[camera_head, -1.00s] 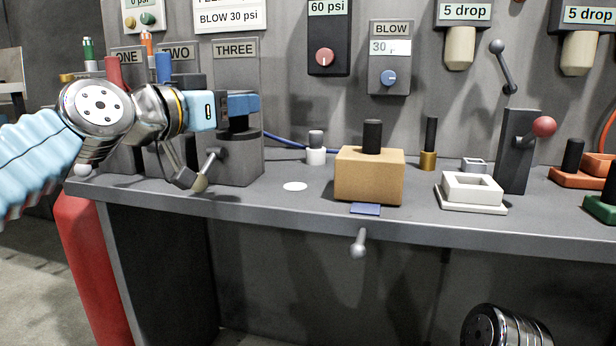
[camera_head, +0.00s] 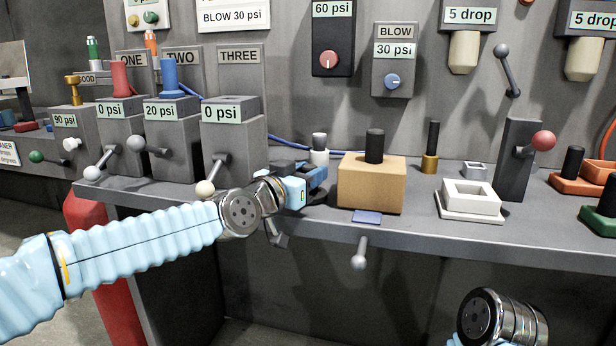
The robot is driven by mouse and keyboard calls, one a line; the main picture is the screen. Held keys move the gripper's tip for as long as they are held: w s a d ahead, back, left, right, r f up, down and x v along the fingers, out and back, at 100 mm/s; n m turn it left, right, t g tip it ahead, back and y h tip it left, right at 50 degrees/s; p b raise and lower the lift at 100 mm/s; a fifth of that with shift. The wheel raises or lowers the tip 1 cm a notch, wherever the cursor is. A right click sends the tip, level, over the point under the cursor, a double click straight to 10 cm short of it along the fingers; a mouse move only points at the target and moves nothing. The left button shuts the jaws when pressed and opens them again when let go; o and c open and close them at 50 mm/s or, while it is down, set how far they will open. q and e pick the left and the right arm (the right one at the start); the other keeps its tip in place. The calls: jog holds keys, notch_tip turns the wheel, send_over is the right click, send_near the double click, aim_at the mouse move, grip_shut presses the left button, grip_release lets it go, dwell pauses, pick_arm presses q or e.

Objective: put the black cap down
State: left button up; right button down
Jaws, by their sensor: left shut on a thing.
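My left gripper (camera_head: 318,175) is low over the bench top, between the station marked THREE (camera_head: 233,140) and the tan block (camera_head: 371,184). The top of station THREE is dark and carries no coloured knob, unlike ONE and TWO. The white round spot seen earlier on the bench is hidden. My right gripper is not in view.
The tan block carries a black post (camera_head: 374,146). A white square frame (camera_head: 470,200) and a red-balled lever (camera_head: 543,141) are farther right. The bench's front edge is close below my wrist.

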pick_arm(q)
jog(key=shift+f, duration=0.15)
jog(key=shift+f, duration=0.15)
jog(key=o, duration=1.1)
jog(key=b+v, duration=0.1)
jog(key=v, duration=0.1)
jog(key=b+v, duration=0.4)
jog(key=shift+s+a+f, duration=0.1)
jog(key=shift+a+f, duration=0.15)
jog(key=shift+f, duration=0.05)
jog(key=b+v, duration=0.2)
jog(key=b, duration=0.1)
jog(key=b+v, duration=0.1)
jog(key=b, duration=0.3)
jog(key=r+b+v, duration=0.1)
jog(key=b+v, duration=0.1)
jog(key=b, duration=0.2)
jog(key=shift+s, duration=0.35)
